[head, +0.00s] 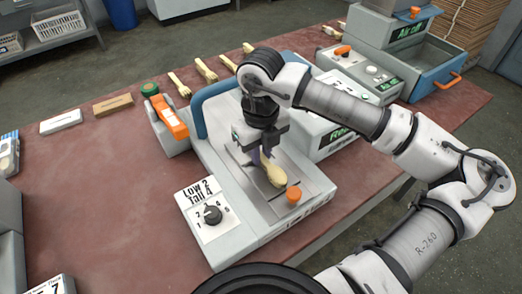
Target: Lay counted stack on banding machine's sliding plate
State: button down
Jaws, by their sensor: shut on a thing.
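The banding machine (230,232) stands on the reddish table, with a grey metal plate (313,178) on its top and an orange knob (294,195) at the plate's front. My gripper (262,152) points down over this plate. It is shut on a stack of wooden spoons (275,177), whose rounded ends stick out toward the front right. The stack is at or just above the plate; I cannot tell whether it touches. My gripper hides the stack's other end.
Several more spoon stacks (205,70) lie along the table's back. An orange-handled tool (170,118) stands left of the machine. A grey machine with a blue drawer (440,80) is at the back right. The table's left part (100,190) is mostly clear.

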jog(key=c, duration=1.4)
grip_release()
jog(key=shift+r+p, duration=0.2)
jog(key=shift+p, duration=0.25)
notch_tip(320, 180, up, 12)
jog(key=shift+f+b, duration=0.1)
jog(key=shift+b, duration=0.7)
